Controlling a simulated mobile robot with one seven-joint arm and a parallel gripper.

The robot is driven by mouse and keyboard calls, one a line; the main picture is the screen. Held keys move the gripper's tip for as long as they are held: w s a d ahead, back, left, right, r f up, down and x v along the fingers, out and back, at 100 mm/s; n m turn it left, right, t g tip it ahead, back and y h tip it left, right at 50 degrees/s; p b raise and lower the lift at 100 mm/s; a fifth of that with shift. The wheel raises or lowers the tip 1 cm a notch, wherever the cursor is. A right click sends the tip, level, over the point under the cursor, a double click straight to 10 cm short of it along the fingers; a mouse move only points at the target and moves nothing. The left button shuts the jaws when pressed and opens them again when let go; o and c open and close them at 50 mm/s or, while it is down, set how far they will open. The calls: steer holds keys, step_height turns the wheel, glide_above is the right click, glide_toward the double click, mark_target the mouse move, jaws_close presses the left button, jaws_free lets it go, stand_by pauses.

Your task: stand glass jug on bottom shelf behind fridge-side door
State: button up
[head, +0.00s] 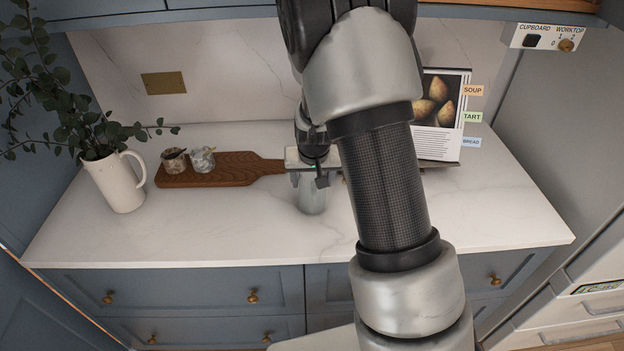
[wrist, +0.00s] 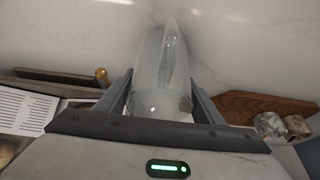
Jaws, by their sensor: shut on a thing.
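The clear glass jug (head: 312,200) shows below my gripper (head: 313,174) in the head view, over the middle of the worktop. My gripper is shut on it. In the wrist view the jug (wrist: 160,62) sits between the two fingers of my gripper (wrist: 163,92). I cannot tell whether its base touches the worktop. My arm hides part of the jug in the head view. The lower edge of the wall cupboards (head: 225,12) runs along the top, with a wood-coloured strip at the right. The bottom shelf and the fridge-side door cannot be made out.
On the white worktop (head: 250,230) stand a cream pitcher with leafy stems (head: 115,183), a wooden board (head: 225,168) with two small jars, and a cookbook on a stand (head: 442,115) behind my arm. A switch panel (head: 548,38) hangs upper right. The front of the worktop is clear.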

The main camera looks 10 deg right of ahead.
steer(key=shift+f, duration=0.15)
steer(key=o, duration=1.6)
